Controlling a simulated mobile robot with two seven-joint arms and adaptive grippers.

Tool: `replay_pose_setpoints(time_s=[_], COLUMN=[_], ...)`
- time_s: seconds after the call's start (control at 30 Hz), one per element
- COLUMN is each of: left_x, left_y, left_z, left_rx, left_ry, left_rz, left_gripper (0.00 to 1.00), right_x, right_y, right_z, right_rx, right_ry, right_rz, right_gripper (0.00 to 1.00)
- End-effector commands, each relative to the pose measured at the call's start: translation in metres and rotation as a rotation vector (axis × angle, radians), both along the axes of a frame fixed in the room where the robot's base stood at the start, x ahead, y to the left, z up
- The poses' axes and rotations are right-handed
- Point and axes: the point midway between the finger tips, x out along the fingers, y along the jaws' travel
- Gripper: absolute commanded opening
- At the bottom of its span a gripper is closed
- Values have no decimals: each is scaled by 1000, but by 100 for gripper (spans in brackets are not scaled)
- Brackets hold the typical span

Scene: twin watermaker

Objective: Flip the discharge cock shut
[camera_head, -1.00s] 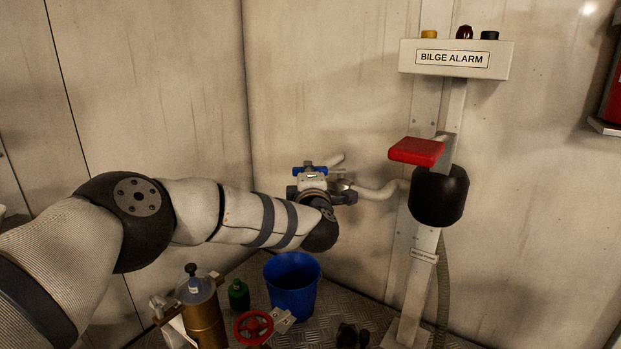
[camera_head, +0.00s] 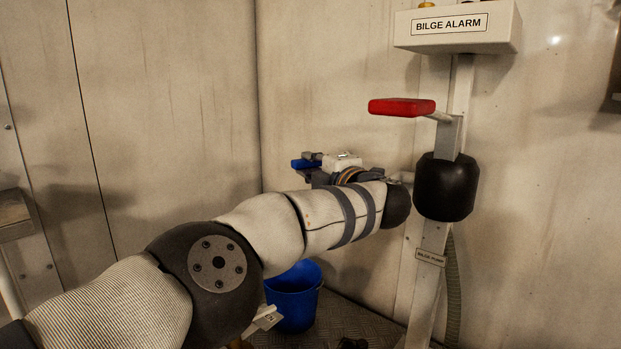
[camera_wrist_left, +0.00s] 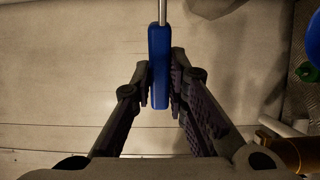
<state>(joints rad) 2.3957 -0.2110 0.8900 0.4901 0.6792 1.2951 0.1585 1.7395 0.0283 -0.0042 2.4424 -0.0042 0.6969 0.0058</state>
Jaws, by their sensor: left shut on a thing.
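The discharge cock's blue lever (camera_head: 303,164) shows at the far end of my left arm, close to the wall. In the left wrist view the blue lever (camera_wrist_left: 159,62) stands lengthwise between the fingers, with a thin metal stem at its top end. My left gripper (camera_wrist_left: 162,88) is shut on the lever, with one dark finger along each side. In the head view the left gripper (camera_head: 315,175) is partly hidden behind my own wrist. The cock's body and the pipe behind it are mostly hidden. My right gripper is not in view.
A bilge pump with a black body (camera_head: 445,187) and a red handle (camera_head: 402,107) stands just right of my left wrist. The bilge alarm box (camera_head: 458,27) is above it. A blue bucket (camera_head: 293,298) stands on the floor below my forearm.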

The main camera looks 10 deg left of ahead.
Motion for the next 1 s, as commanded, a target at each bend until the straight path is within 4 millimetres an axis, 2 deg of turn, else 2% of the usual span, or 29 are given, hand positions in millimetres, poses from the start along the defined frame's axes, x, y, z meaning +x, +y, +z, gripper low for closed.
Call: replay_pose_setpoints(time_s=[0.13, 0.57, 0.6, 0.63, 1.0], left_x=[0, -1, -1, -1, -3], left_y=[-1, -1, -1, -1, -5], left_z=[-2, 1, 1, 1, 0], left_rx=[-1, 1, 1, 1, 0], left_ry=[1, -1, -1, -1, 1], left_rz=[16, 23, 22, 22, 20], left_gripper=[0, 0, 19, 23, 23], right_x=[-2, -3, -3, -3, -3], right_y=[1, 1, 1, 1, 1], right_z=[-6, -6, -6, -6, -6], right_rx=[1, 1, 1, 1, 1], right_ry=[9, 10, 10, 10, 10], right_rz=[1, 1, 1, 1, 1], right_gripper=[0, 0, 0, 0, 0])
